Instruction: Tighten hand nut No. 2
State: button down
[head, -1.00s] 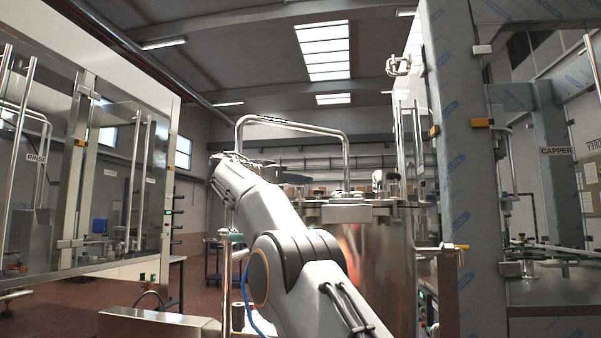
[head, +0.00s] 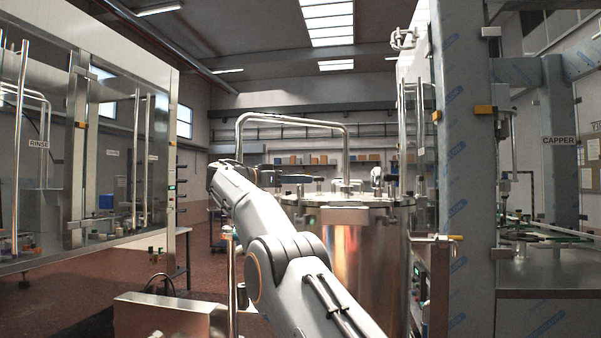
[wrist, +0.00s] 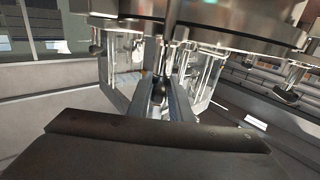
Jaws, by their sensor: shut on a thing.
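The steel tank (head: 365,255) stands right of centre in the head view, its round lid (head: 345,212) carrying hand nuts around the rim. My gripper (head: 300,178) reaches over the lid's left side. In the wrist view its two fingers (wrist: 161,95) are shut on a dark hand nut (wrist: 160,86), below the steel rim in that picture. The nut is mostly hidden between the fingers. Another dark hand nut (wrist: 287,97) shows at the right, apart from my gripper.
A bent steel pipe (head: 290,120) arches over the tank. A film-wrapped column (head: 465,170) stands close to the tank's right, with the capper station (head: 545,275) beyond it. A glazed rinse cabinet (head: 100,270) fills the left.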

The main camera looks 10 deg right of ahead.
jog(key=shift+a+p, duration=0.25)
jog(key=shift+p, duration=0.2)
dwell(0.3)
jog(key=c, duration=1.8)
grip_release()
jog(key=shift+o, duration=0.6)
jog(key=shift+a, duration=0.2)
jog(key=shift+d, duration=0.35)
jog(key=p+v, duration=0.1)
jog(key=v, duration=0.6)
jog(key=shift+a+p, duration=0.3)
jog(key=shift+a, duration=0.1)
jog(key=shift+s, duration=0.1)
